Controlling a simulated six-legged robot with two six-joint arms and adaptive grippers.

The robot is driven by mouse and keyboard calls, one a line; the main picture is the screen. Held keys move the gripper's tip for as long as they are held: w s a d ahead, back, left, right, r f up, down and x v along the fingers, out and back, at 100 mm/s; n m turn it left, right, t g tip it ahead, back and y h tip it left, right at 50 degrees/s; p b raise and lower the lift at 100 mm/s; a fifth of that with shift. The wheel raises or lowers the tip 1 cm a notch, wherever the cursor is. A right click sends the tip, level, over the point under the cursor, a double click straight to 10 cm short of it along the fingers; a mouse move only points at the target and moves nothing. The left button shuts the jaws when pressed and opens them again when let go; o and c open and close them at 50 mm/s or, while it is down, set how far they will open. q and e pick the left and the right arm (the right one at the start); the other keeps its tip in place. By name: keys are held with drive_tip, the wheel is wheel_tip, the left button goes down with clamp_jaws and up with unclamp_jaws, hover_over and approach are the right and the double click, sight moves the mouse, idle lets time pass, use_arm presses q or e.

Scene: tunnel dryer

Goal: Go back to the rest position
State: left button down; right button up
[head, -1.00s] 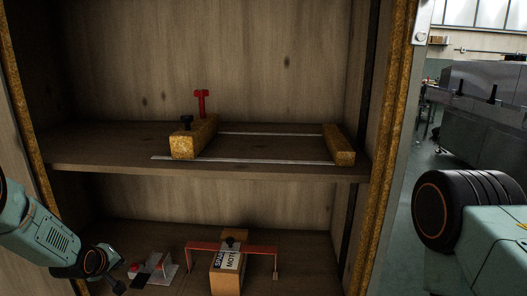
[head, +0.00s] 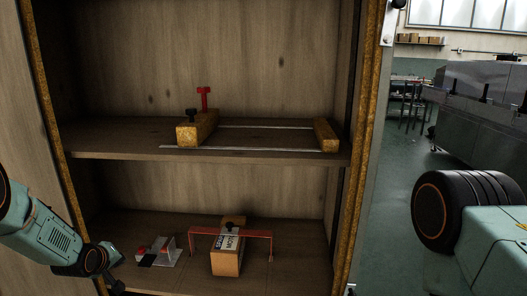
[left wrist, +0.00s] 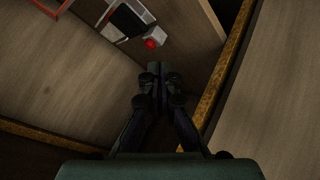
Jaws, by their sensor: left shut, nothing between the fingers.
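My left gripper (left wrist: 158,78) is shut and empty in the left wrist view, its fingertips together above the lower shelf near the cabinet's edge. In the head view my left arm comes in at the lower left, and the gripper (head: 118,284) shows only partly at the bottom edge. My right arm shows at the right of the head view, but its gripper is out of the picture. The wooden cabinet (head: 215,50) stands open in front of me.
The lower shelf holds a box with a red bracket (head: 228,262) and a small metal device with a red knob (head: 165,252). The upper shelf holds a wooden-block frame (head: 195,129). The cabinet's right edge (head: 358,170) stands close. Open floor (head: 385,210) lies right of it.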

use_arm(q)
drive_tip(key=s+d+f+m+g+p, duration=0.1)
drive_tip(key=s+d+f+m, duration=0.2)
drive_tip(key=s, duration=0.4)
drive_tip(key=s+d+f+m+g+h+p, duration=0.1)
drive_tip(key=s+d+f+g, duration=0.15)
drive_tip(key=s+d, duration=0.4)
drive_tip(key=s+d+f+m+p, duration=0.1)
drive_tip(key=s+d+f+m, duration=0.15)
drive_tip(key=s, duration=0.55)
drive_tip(key=s+d+r+m+g+p, duration=0.1)
drive_tip(key=s+d+g, duration=0.1)
drive_tip(key=s, duration=0.6)
drive_tip(key=s+d+r+g+p, duration=0.2)
drive_tip(key=s, duration=0.7)
drive_tip(key=s+d+r+m+g+p, duration=0.1)
drive_tip(key=s+d+r+g+p, duration=0.1)
drive_tip(key=s, duration=0.7)
drive_tip(key=shift+s+d+m, duration=0.2)
drive_tip(key=shift+d+m, duration=0.05)
drive_tip(key=shift+m, duration=0.1)
